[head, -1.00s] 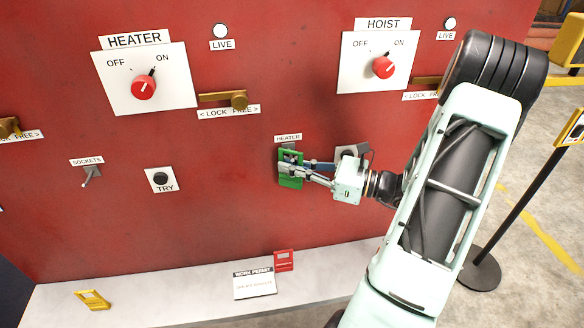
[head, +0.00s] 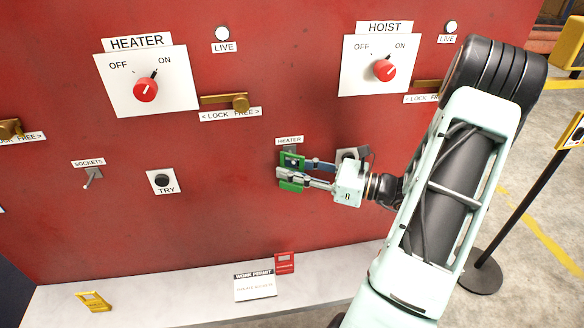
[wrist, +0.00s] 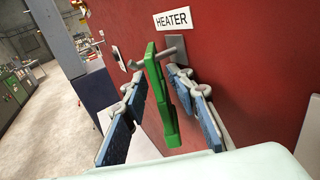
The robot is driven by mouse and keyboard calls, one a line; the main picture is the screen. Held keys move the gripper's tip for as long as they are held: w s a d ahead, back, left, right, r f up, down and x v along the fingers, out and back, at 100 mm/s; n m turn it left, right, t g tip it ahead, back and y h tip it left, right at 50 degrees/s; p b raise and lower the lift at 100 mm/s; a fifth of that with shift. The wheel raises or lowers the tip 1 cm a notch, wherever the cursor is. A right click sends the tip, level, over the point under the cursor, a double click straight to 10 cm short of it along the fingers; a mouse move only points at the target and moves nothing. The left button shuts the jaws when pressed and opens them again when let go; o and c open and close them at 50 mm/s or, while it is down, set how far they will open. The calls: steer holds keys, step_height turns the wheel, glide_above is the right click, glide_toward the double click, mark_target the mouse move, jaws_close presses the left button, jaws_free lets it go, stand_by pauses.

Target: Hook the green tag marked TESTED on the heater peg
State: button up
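The green tag (head: 291,161) is upright at the heater peg, just under the small HEATER label on the red panel. In the wrist view the tag (wrist: 160,95) stands edge-on with its top at the grey heater peg (wrist: 172,47); it appears to hang on it, though the hole is not visible. The marking on the tag cannot be read. My gripper (head: 284,167) is open around the tag. In the wrist view its two fingers (wrist: 156,78) stand on either side of the tag, with gaps showing.
The HEATER switch (head: 145,89) and HOIST switch (head: 384,70) are above. A SOCKETS peg (head: 93,178) and TRY button (head: 161,181) are to the left. A yellow tag (head: 93,301), work permit (head: 255,286) and red tag (head: 285,263) are at the white ledge below.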

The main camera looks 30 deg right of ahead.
steer(key=shift+d, duration=0.15)
steer(key=v, duration=1.1)
steer(key=shift+s+d, duration=0.2)
steer(key=shift+s, duration=0.15)
